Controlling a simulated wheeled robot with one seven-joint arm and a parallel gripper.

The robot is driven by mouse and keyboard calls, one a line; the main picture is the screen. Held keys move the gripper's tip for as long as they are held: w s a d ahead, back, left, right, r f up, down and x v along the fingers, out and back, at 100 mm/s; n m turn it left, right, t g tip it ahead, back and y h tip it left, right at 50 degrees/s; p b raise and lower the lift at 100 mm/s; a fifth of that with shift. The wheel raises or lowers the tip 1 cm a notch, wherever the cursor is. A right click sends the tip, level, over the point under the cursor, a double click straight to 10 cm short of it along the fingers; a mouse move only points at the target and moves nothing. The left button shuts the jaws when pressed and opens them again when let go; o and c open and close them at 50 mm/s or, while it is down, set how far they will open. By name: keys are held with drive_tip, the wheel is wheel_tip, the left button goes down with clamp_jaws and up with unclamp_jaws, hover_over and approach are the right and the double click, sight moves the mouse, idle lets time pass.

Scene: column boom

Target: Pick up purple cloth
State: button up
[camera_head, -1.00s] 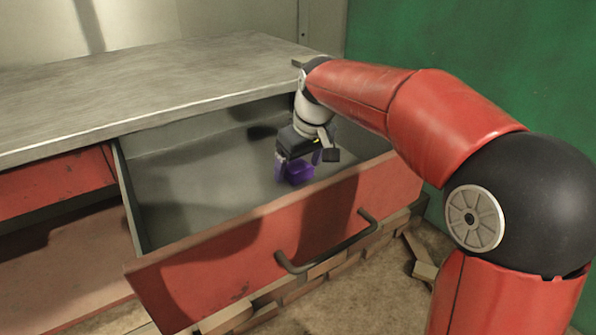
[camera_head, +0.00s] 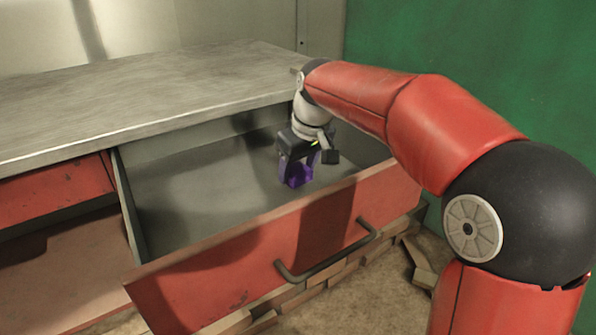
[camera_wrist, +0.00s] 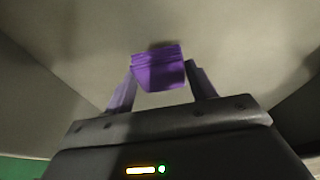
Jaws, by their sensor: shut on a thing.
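The purple cloth (camera_head: 297,175) is inside the open drawer, between the fingers of my gripper (camera_head: 298,179). In the wrist view the purple cloth (camera_wrist: 158,69) looks like a small folded bundle, and my gripper (camera_wrist: 160,85) has a finger on each side of it. My gripper is shut on the cloth and points down into the drawer. The cloth's underside is hidden, so I cannot tell whether it touches the drawer floor.
The red-fronted drawer (camera_head: 215,265) is pulled out, with a dark bar handle (camera_head: 328,256) on its front. A grey metal worktop (camera_head: 140,95) lies behind and left. A green wall (camera_head: 460,60) stands at the right. The drawer's left part is bare.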

sight(298, 169)
wheel_tip(298, 169, up, 19)
drive_tip(key=p, duration=0.1)
drive_tip(key=shift+f+p, duration=0.15)
drive_tip(key=shift+p, duration=0.25)
